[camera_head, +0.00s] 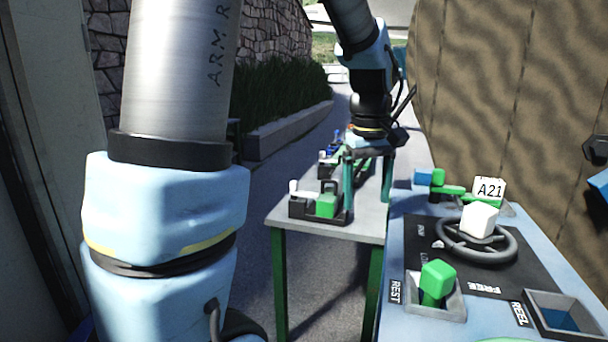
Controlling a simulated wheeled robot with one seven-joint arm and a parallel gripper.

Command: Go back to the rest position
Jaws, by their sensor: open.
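My gripper (368,192) hangs from the arm at the upper middle of the view and points down over a small grey table (364,228) with green legs. Its two teal fingers are apart, with nothing seen between them. A black holder with a green block (326,205) and a white knob stands on the table just left of the fingers. On the blue console at right, a green handle (437,279) stands in the socket labelled REST. The socket labelled REEL (565,317) shows no handle in it.
A black wheel (476,240) with a white cube knob stands on the console. Behind it are a white A21 tag (490,188) and green and blue parts. Another blue and green item (333,146) is at the table's far end. A large brown reel (505,95) rises at right.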

